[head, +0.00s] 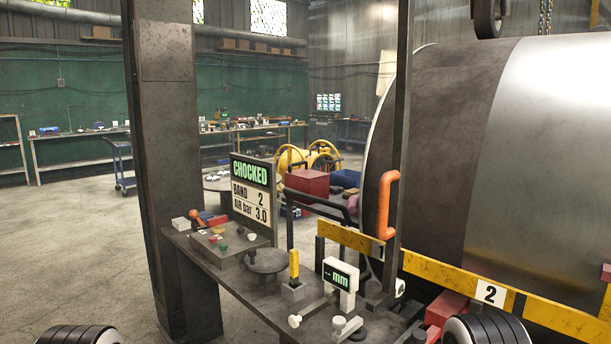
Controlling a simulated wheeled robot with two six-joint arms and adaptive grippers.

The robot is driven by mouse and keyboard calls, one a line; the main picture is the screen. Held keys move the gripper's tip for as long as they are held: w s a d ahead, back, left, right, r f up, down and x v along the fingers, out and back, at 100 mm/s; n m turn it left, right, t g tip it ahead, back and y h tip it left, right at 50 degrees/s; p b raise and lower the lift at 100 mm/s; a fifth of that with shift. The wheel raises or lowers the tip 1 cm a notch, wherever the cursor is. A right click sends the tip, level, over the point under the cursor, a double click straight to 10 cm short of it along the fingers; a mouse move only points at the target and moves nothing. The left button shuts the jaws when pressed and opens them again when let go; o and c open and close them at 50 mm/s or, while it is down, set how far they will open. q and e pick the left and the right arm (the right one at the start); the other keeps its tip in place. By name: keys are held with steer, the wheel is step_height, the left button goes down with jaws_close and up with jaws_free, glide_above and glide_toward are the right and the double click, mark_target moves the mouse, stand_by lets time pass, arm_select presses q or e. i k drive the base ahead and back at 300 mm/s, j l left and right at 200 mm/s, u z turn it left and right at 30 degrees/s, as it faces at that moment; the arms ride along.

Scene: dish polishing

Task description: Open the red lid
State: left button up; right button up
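A red box-shaped piece (307,181) sits on a rack behind the workbench, left of the large drum. Its top looks flat and closed, but I cannot tell whether it is a separate lid. I cannot tell which of these is the red lid. Neither gripper shows in the head view. Dark ribbed rounded parts at the bottom left and bottom right may be mine; no fingers show there.
The bench (262,293) also holds a CHOCKED sign (250,196), a round dark plate (268,260), a yellow-handled tool (294,265) and a "mm" display (341,275). A dark post (172,150) stands left. The drum (540,160) and yellow rail (455,275) fill the right.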

mark_target(308, 174)
steer(key=i+j+u, duration=0.5)
steer(key=i+u, duration=0.7)
steer(key=i, duration=0.2)
steer(key=i+u, duration=0.15)
steer(key=i, duration=2.8)
steer(key=i+z, duration=0.1)
steer(key=i, duration=0.8)
steer(key=i+j+z, duration=0.1)
steer(key=i, duration=0.85)
steer(key=i+j+z, duration=0.1)
steer(key=i, duration=0.8)
steer(key=i+l+z, duration=0.15)
steer(key=i+z, duration=0.15)
steer(key=z, duration=0.15)
steer(key=i+z, duration=0.7)
steer(key=z, duration=0.2)
steer(key=i+j+z, duration=0.25)
steer(key=z, duration=0.2)
steer(key=i+l+z, duration=0.2)
steer(key=i+z, duration=0.3)
steer(key=i, duration=0.35)
steer(key=i+j+z, duration=0.1)
steer(key=i+z, duration=0.35)
steer(key=i, duration=0.4)
steer(key=i+z, duration=0.8)
steer(key=i+j+z, duration=0.25)
steer(key=z, duration=0.15)
steer(key=i, duration=0.05)
